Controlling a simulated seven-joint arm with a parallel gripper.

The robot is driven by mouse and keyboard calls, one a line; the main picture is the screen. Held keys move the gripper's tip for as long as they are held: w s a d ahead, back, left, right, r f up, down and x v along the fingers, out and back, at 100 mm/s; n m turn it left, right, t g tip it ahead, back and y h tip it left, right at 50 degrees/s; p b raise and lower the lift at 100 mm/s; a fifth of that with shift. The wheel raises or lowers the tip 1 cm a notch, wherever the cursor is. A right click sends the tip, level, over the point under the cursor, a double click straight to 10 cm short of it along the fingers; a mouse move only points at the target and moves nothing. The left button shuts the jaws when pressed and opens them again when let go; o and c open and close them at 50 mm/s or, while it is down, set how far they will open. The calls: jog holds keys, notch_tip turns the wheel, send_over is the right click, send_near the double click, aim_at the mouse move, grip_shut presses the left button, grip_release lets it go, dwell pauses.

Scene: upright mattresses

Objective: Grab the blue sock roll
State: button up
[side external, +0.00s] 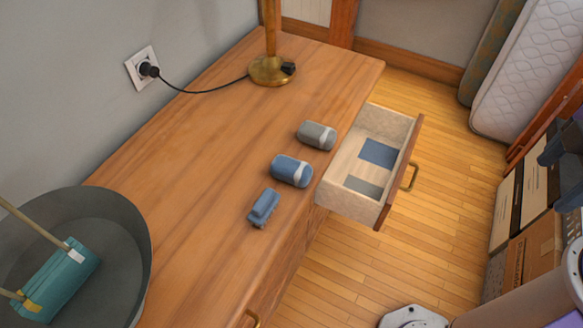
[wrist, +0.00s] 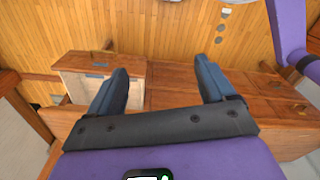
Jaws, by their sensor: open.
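In the side view, dark finger-like parts show at the far right edge, well away from the sock rolls. I cannot make out the blue roll in the wrist view.
An open drawer (side external: 345,192) with a blue and a grey patch inside juts out beside the rolls. A lamp base (side external: 271,70) with a cord stands at the back. A dark bowl (side external: 130,240) holding a teal item sits at the left. Boxes (side external: 532,245) stand at the right.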

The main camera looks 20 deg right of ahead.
jog(key=m+t+y, duration=0.3)
jog(key=t+y, duration=0.6)
jog(key=y, duration=0.1)
send_near(300, 167)
jog(key=shift+x, duration=6.1)
jog(key=shift+s+f, duration=0.1)
jog(key=shift+f, duration=0.05)
jog(key=c, duration=1.1)
jog(key=shift+o, duration=0.2)
